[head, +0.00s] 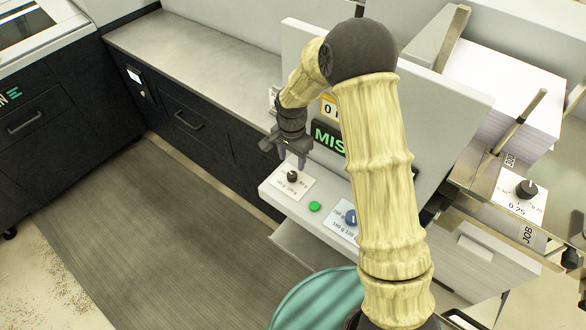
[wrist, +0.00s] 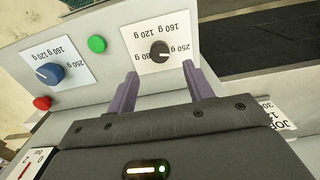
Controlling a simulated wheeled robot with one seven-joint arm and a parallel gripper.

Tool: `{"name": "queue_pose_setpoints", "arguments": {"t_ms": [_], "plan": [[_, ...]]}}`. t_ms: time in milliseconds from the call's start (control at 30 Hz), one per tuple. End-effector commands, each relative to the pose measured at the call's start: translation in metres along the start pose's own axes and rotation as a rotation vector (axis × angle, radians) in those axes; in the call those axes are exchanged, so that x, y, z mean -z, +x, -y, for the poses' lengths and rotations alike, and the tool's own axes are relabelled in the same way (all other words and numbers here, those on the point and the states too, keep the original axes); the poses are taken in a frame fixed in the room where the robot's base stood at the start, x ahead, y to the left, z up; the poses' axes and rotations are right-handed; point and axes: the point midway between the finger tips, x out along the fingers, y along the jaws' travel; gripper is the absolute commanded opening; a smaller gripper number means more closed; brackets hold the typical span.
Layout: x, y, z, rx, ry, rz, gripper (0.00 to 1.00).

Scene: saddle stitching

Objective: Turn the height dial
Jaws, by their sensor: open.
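No dial carries a readable "height" label. A small black dial (head: 292,177) sits on a white card with gram markings on the grey front panel; it also shows in the wrist view (wrist: 159,51). My gripper (head: 293,163) is open and empty, its purple fingers pointing at this dial. In the wrist view my gripper (wrist: 160,74) has one fingertip to each side, just short of the dial; contact is not visible. A blue dial (wrist: 48,73) on a similar card is further along the panel. Another black dial (head: 527,188) is at right, on a card reading 0.25.
A green button (head: 314,206) lies between the black and blue dials. A red button (wrist: 41,103) is near the blue dial. A large grey upright panel (head: 455,105) stands behind my arm. A paper stack (head: 510,90) is at right. The floor mat (head: 150,220) at left is clear.

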Motion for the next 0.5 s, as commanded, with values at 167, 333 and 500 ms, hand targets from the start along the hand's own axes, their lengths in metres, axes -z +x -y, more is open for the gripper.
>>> {"name": "queue_pose_setpoints", "arguments": {"t_ms": [167, 333, 500], "plan": [[0.0, 0.028, -0.001, -0.004, 0.001, 0.003, 0.52], [0.002, 0.051, -0.003, -0.004, 0.005, 0.002, 0.52], [0.003, 0.067, -0.003, -0.002, 0.006, 0.001, 0.52]]}}
